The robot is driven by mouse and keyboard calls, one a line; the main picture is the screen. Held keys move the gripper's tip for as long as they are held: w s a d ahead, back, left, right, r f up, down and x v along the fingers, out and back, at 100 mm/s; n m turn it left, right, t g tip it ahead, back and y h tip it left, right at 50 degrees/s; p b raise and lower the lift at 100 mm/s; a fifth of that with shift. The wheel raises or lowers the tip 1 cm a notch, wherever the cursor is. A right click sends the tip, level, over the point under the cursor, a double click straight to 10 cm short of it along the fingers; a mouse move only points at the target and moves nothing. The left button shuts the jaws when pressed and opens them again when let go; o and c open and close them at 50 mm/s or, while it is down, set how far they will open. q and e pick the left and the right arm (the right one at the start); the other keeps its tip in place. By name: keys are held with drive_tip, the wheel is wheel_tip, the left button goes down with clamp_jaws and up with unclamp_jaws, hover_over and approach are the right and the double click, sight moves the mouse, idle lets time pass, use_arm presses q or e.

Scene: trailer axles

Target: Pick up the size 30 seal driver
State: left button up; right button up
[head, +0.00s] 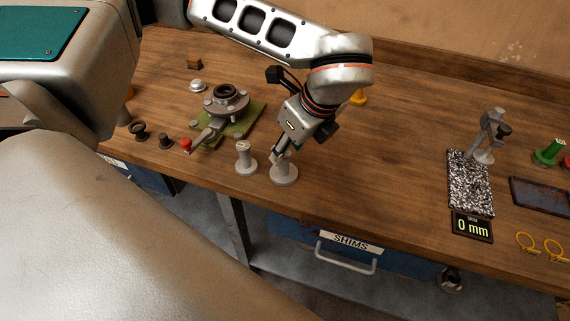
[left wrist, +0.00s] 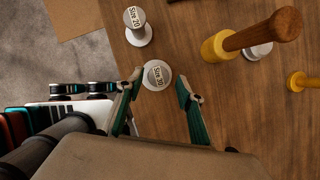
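The size 30 seal driver (head: 284,174) is a grey piece with a round flanged base, upright on the bench near its front edge. In the left wrist view its label "Size 30" (left wrist: 158,76) faces the camera. My left gripper (head: 281,152) is directly above it, pointing down. In the left wrist view the gripper (left wrist: 160,92) is open, with the driver's top between its fingertips and closer to the left-hand finger. I cannot tell whether a finger touches it. The size 20 driver (head: 245,158) stands just left; it also shows in the left wrist view (left wrist: 138,28). My right gripper is not in view.
A hub on a green plate (head: 228,118) stands behind left, with a red-topped piece (head: 186,146) near it. A gauge (head: 472,226) reading 0 mm is at right. The bench between is clear.

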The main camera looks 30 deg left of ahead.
sight(284, 164)
use_arm(q)
drive_tip(key=x, duration=0.5)
drive_tip(key=shift+s+d+f+p, duration=0.2)
drive_tip(key=shift+d+f+p, duration=0.1)
drive_tip(key=shift+p, duration=0.1)
clamp_jaws()
